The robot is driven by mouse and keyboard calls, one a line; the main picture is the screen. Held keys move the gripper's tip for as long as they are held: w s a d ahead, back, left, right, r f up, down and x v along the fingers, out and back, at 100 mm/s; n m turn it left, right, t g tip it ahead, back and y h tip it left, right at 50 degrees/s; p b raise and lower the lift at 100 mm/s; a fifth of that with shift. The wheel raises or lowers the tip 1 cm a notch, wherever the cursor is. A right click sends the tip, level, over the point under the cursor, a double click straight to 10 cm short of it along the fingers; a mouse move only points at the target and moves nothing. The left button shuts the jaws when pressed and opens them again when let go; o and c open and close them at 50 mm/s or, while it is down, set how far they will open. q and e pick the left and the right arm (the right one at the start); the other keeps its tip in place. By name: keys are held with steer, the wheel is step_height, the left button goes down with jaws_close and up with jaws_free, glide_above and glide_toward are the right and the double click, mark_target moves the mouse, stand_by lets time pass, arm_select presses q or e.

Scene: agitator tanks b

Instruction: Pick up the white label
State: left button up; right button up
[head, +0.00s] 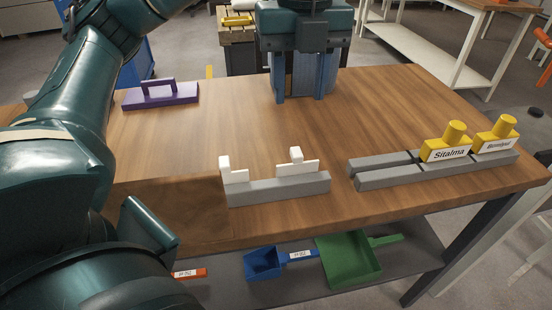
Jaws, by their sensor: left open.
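Two white labels with upright knobs stand on a grey rail at the front middle of the wooden table. The left white label (234,176) is at the rail's left end. The right white label (297,167) is nearer its right end. I cannot tell which one the task means. My left gripper (300,92) points down over the far part of the table, behind and apart from both labels. It is open, with nothing seen between its fingers. My right gripper is not in view.
The grey rail (280,189) holds the white labels. Two yellow labels, one reading Sitalma (447,151), sit on a longer grey rail (385,177) at right. A purple handled block (160,96) lies at back left. Blue (263,262) and green (350,262) scoops lie on the lower shelf.

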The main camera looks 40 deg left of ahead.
mark_target(295, 149)
arm_select(q)
step_height(295, 149, down, 13)
steer(key=shift+w+a+f+b, duration=0.1)
steer(key=shift+b, duration=0.6)
steer(key=c, duration=0.9)
step_height(295, 149, up, 10)
steer(key=shift+r+p, duration=0.1)
steer(key=shift+p, duration=0.45)
